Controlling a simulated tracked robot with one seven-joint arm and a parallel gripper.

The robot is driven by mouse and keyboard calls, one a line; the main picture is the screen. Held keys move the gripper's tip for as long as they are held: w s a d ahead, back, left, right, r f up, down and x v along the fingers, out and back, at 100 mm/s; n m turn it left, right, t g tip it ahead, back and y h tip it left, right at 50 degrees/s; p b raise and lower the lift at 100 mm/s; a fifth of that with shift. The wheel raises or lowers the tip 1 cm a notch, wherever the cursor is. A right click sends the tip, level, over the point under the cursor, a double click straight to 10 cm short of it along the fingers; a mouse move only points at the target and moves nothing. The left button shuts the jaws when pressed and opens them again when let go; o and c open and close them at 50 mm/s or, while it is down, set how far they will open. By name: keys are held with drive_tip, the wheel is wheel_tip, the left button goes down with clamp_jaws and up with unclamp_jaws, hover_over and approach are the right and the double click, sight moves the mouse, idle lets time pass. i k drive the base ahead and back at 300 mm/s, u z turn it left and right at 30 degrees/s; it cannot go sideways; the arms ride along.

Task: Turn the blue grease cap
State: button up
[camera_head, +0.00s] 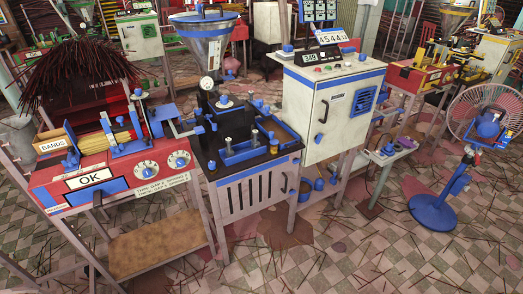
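Several small blue caps and knobs show on the blue-trimmed extruder (255,190) in the middle of the head view. Another blue knob (319,184) is low, below the white cabinet (322,115). They are too small for me to tell which one is the grease cap or how it is turned. My gripper is not in view, so its place relative to them cannot be seen.
A red bench with an OK label (97,180) stands at the left, with dark incense sticks (75,70) above it. A pedestal fan (485,125) with a blue base stands at the right. The checkered floor in front is open, with scattered sticks.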

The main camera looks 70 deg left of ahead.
sight(211, 165)
drive_tip(key=u, duration=0.2)
drive_tip(key=i, duration=0.3)
drive_tip(key=u, duration=2.2)
drive_tip(key=i, duration=0.95)
drive_tip(key=u, duration=0.1)
drive_tip(key=k, duration=0.85)
drive_tip(key=u, duration=0.3)
drive_tip(key=i, duration=0.15)
drive_tip(key=z, duration=0.1)
